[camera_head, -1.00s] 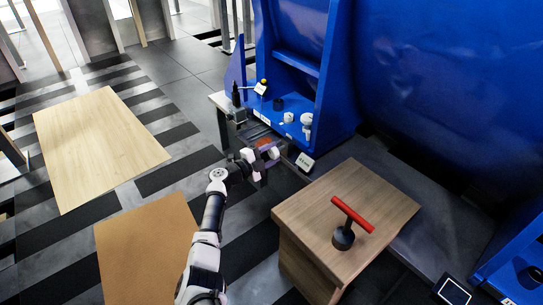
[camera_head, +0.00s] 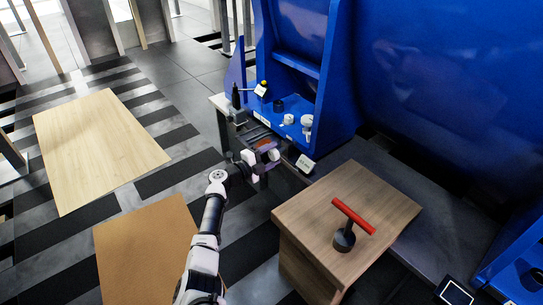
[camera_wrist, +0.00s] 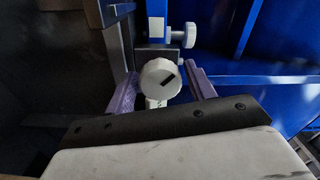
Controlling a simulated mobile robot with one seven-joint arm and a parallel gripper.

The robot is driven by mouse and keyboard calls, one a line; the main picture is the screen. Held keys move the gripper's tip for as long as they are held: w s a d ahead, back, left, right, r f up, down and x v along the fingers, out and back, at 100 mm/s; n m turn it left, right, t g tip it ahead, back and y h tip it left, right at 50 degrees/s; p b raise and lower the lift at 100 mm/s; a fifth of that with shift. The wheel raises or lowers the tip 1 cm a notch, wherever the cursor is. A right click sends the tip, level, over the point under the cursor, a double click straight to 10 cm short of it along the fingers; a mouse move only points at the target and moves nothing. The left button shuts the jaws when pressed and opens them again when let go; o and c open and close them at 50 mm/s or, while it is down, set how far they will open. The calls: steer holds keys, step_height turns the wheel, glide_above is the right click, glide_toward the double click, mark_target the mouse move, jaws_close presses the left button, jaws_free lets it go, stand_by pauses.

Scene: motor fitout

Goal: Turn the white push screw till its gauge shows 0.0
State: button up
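In the head view my gripper (camera_head: 262,156) is at the bench by the blue frame, and hides the knob there.
A wooden cabinet (camera_head: 300,225) with a red-handled tool (camera_head: 350,215) stands to the right of my arm. Wooden boards lie on the left.

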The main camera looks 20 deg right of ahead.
steer(key=shift+o, duration=0.9)
steer(key=shift+s+a, duration=0.1)
steer(key=shift+a, duration=0.05)
steer(key=p+v, duration=0.7)
steer(key=v, duration=0.6)
steer(key=shift+a, duration=0.2)
